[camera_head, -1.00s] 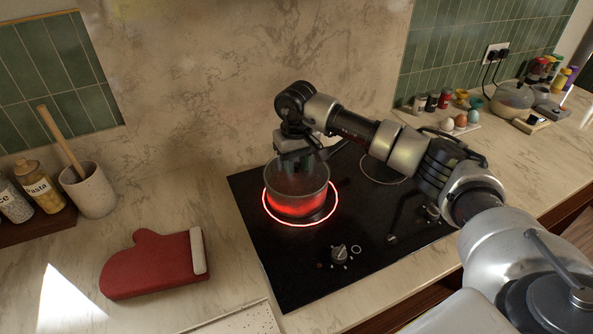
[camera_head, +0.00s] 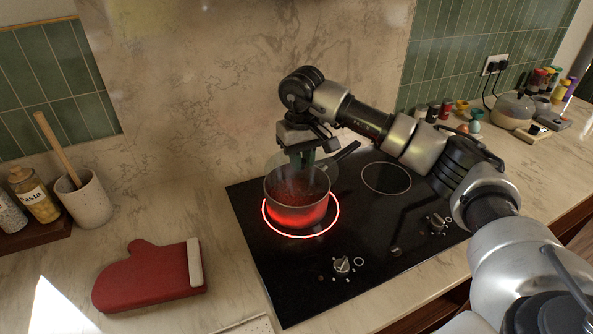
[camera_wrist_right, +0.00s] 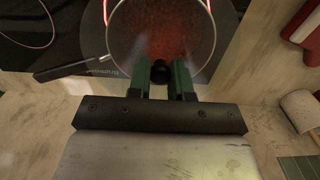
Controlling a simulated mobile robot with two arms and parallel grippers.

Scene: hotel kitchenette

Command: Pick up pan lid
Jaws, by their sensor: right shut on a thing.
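A pan (camera_head: 297,212) stands on the glowing red ring of the hob, its dark handle (camera_head: 347,151) pointing to the back right. It also shows in the wrist view (camera_wrist_right: 188,58), with reddish contents. My right gripper (camera_head: 302,158) points down over the pan. In the wrist view its green-lined fingers (camera_wrist_right: 168,75) are shut on the black knob (camera_wrist_right: 160,73) of the pan lid. The clear glass lid (camera_head: 274,168) is hard to make out; its edge appears raised above the pan rim at the back left. My left gripper is out of view.
The black hob (camera_head: 385,225) has a free ring at the back right and knobs along the front. A red oven mitt (camera_head: 150,277) lies left of it. A utensil crock (camera_head: 88,200) and jars stand farther left. Small items line the right counter.

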